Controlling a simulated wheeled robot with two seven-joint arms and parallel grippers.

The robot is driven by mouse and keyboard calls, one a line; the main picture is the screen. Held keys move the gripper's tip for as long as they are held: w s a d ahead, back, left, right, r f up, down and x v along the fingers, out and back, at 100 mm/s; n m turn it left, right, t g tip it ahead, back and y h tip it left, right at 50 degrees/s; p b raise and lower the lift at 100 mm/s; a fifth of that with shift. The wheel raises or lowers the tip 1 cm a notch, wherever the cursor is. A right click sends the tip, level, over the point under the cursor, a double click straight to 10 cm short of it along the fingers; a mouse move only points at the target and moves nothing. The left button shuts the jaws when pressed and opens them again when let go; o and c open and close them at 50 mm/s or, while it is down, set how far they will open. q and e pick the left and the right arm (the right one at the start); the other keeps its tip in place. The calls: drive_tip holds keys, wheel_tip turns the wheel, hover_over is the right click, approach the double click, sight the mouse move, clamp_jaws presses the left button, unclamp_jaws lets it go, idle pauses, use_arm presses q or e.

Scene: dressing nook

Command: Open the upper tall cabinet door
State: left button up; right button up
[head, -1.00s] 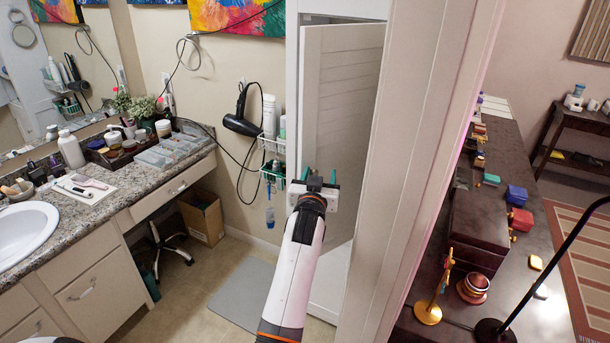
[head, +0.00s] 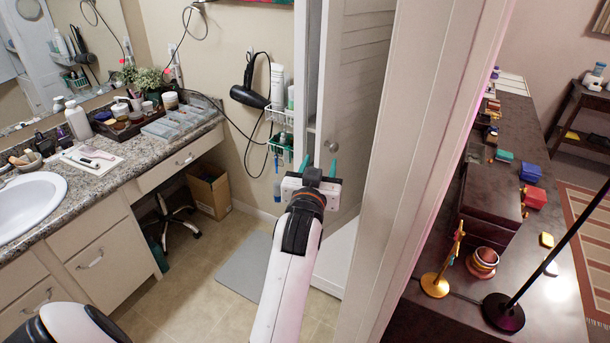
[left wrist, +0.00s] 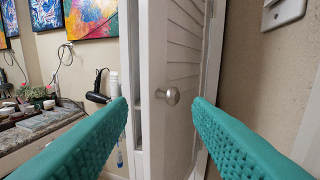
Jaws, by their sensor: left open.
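The tall cabinet's white louvered door (head: 352,95) stands ajar, with a narrow gap along its left edge. It also shows in the left wrist view (left wrist: 182,60), where white shelving is visible in the gap. Its round metal knob (head: 333,146) is near that left edge, and the knob is clear in the left wrist view (left wrist: 172,96). My left gripper (head: 319,166) is open and empty, just below the knob in the head view. In the left wrist view the knob appears between the teal fingers (left wrist: 160,125), beyond their tips and apart from them. My right gripper is out of view.
A white door frame (head: 425,130) stands close to the right of my left arm. A granite vanity counter (head: 105,175) with a sink is at left. A wire basket (head: 280,140) and hair dryer (head: 252,90) hang left of the cabinet. Floor by the grey mat (head: 245,265) is free.

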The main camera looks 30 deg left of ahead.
use_arm(q)
drive_tip(key=shift+v, duration=1)
drive_tip(key=shift+f, duration=0.1)
drive_tip(key=shift+c, duration=0.5)
drive_tip(key=shift+f, duration=0.1)
drive_tip(key=shift+c, duration=1.4)
drive_tip(key=shift+w+a+f+n+h, duration=0.1)
drive_tip(key=shift+a+f+n+h, duration=0.1)
drive_tip(key=shift+f+n+h, duration=0.1)
drive_tip(key=shift+c, duration=1.4)
drive_tip(key=a+f+n+h+b, duration=0.1)
drive_tip(key=a+n, duration=0.1)
drive_tip(key=a+f+n+t+b, duration=0.1)
drive_tip(key=a+f+n, duration=0.1)
drive_tip(key=shift+w+a+f+n+h, duration=0.1)
drive_tip(key=shift+w+f+n+h, duration=0.15)
drive_tip(key=shift+f+n+h, duration=0.15)
clamp_jaws()
drive_tip(key=a+f+n+h+b, duration=0.1)
drive_tip(key=a+f+n+h, duration=0.15)
drive_tip(key=a+n, duration=0.6)
drive_tip(key=w+p, duration=0.2)
drive_tip(key=w, duration=0.7)
drive_tip(key=shift+n, duration=0.45)
drive_tip(key=shift+s+d+r+p, duration=0.15)
drive_tip(key=shift+d+p, duration=0.3)
drive_tip(key=shift+d, duration=0.55)
drive_tip(key=shift+s+d+r+p, duration=0.15)
drive_tip(key=shift+d+p, duration=0.25)
drive_tip(key=shift+d, duration=0.6)
